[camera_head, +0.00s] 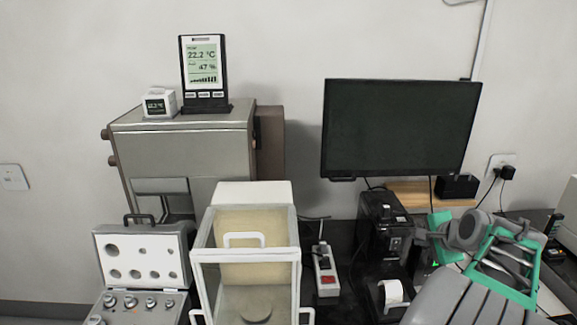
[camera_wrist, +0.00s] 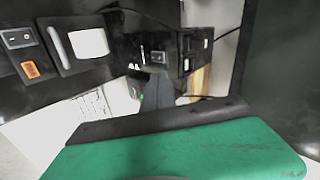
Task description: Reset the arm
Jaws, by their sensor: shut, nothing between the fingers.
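My arm comes in from the lower right of the head view, bent, with grey links and green parts. My gripper (camera_head: 438,240) is near the green piece left of the round grey joint, in front of the black machine and below the monitor. It is small and partly hidden there. In the wrist view a broad green part with a dark edge (camera_wrist: 160,120) fills the bottom. My gripper is shut with nothing held.
A glass-sided balance (camera_head: 247,190) stands at front centre, beside an open weight case (camera_head: 142,262). A power strip (camera_head: 325,270), black machine (camera_head: 382,228) and paper-roll printer (camera_head: 393,292) are left of my arm. The monitor (camera_head: 400,128) stands behind.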

